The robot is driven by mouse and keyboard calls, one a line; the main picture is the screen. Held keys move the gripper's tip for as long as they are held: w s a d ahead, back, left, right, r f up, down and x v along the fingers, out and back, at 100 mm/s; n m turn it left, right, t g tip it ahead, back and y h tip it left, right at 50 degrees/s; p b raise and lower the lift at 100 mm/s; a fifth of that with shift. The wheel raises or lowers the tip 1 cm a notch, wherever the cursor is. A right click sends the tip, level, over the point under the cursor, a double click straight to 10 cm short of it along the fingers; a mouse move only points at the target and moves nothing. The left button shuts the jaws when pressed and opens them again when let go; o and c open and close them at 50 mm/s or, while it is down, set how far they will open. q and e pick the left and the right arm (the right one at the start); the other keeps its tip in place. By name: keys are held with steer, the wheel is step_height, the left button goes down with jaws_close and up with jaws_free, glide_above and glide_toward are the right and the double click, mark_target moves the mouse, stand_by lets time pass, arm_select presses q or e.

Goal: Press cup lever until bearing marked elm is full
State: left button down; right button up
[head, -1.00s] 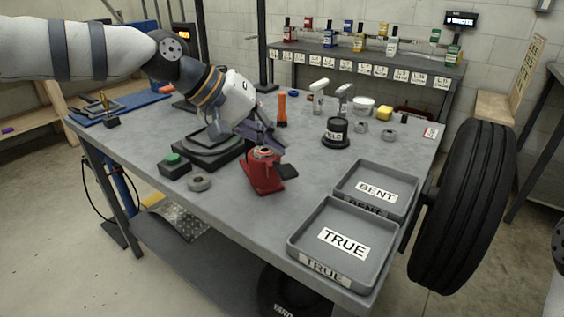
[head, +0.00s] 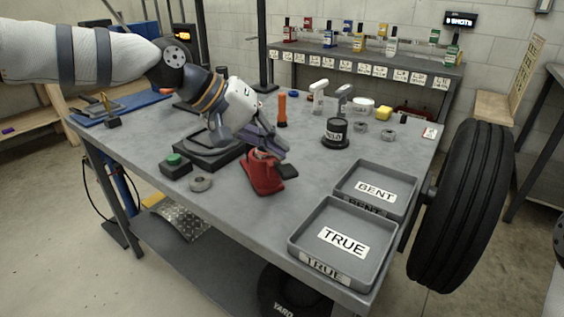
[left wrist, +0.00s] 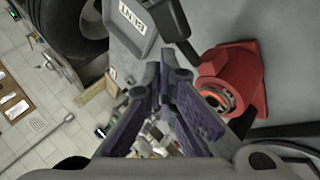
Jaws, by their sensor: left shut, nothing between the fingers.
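A red cup fixture (head: 262,178) stands on the bench, with a black paddle lever (head: 289,171) on its right side. In the left wrist view the red cup (left wrist: 245,70) holds a metal ring with an orange-red inside. The black lever (left wrist: 168,20) shows just beyond my fingertips there. My left gripper (head: 281,148) is shut and empty, above and just behind the cup and lever; I cannot tell whether it touches the lever. A black round stand with a white label (head: 336,133) is behind; I cannot read its label surely. My right gripper is not in view.
Grey trays marked BENT (head: 350,172) and TRUE (head: 378,270) lie at right. A lit counter (head: 461,20) hangs at the back, seemingly ending in SHOTS. A tyre stands beside the bench.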

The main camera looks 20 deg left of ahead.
mark_target(275, 162)
arm_select(q)
steer(key=shift+s+d+f, duration=0.1)
steer(key=shift+s+f, duration=0.05)
steer(key=shift+f, duration=0.5)
steer(key=shift+s+d+f, duration=0.1)
steer(key=shift+s+f, duration=0.05)
steer(key=shift+f, duration=0.45)
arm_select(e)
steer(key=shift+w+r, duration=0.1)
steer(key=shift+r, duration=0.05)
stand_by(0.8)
arm_select(q)
steer(key=shift+r, duration=0.1)
steer(key=shift+w+a+r, duration=0.15)
steer(key=shift+w+r, duration=0.05)
steer(key=shift+r, duration=0.25)
steer(key=shift+w+a+r, duration=0.1)
steer(key=shift+w+r, duration=0.05)
steer(key=shift+r, duration=0.3)
steer(key=shift+w+r, duration=0.1)
steer(key=shift+r, duration=0.45)
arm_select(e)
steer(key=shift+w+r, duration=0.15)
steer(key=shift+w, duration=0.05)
